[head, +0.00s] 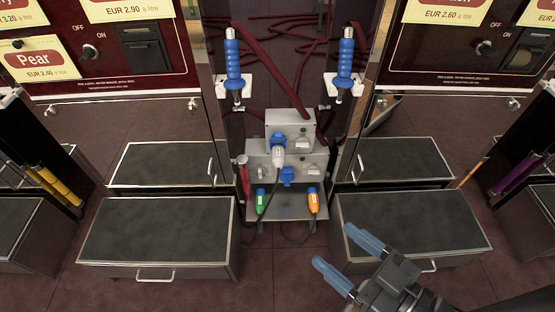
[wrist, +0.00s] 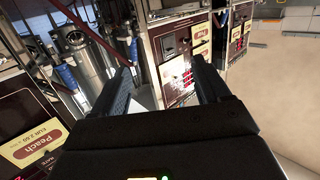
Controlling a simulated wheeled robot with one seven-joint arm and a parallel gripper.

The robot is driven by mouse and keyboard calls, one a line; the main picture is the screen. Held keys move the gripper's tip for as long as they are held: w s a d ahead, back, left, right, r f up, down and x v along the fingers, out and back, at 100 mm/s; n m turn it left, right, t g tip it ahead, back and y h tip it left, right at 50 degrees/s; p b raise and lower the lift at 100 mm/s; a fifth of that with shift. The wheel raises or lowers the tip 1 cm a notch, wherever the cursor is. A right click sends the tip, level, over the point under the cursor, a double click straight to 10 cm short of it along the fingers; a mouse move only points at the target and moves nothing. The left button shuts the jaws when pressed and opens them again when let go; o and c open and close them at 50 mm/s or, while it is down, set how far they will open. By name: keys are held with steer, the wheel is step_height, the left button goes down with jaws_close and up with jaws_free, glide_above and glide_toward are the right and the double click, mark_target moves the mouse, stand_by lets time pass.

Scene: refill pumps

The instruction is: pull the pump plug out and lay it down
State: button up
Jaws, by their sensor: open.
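The pump plug, white with a grey cable, (head: 278,158) sits in a blue socket (head: 277,138) on the front of a grey metal box (head: 291,128) in the middle of the head view. Its cable hangs down from it. My gripper (head: 341,256) is at the lower right of the head view, open and empty, with blue-grey fingers. It is well apart from the plug, in front of the right drawer box. In the wrist view the open fingers (wrist: 165,88) point at pump cabinets. The plug does not show there.
A green connector (head: 261,201) and an orange connector (head: 313,201) lie on the grey shelf (head: 287,212) below. Blue nozzles (head: 233,62) (head: 345,60) hang on both sides. Low dark-topped drawer boxes (head: 158,230) (head: 410,225) flank the shelf. Floor in front is clear.

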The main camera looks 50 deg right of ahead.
steer(key=w+d+f+m+h+b, duration=0.2)
steer(key=w+d+f+h+b, duration=0.15)
steer(key=w+f, duration=0.35)
steer(key=w+d+f+m+h+b, duration=0.1)
steer(key=w+d+f+h+b, duration=0.1)
steer(key=w+d+f+b, duration=0.5)
steer(key=m+g+h+b, duration=0.4)
steer(key=m+h+b, duration=0.1)
steer(key=h+b, duration=0.1)
glide_toward(279, 168)
steer(key=x, duration=0.3)
steer(key=shift+w+d+f, duration=0.15)
steer(key=shift+w+d, duration=0.2)
steer(key=shift+w, duration=0.05)
steer(key=shift+b+x, duration=1.3)
steer(key=shift+x, duration=2.65)
steer(key=shift+p, duration=0.65)
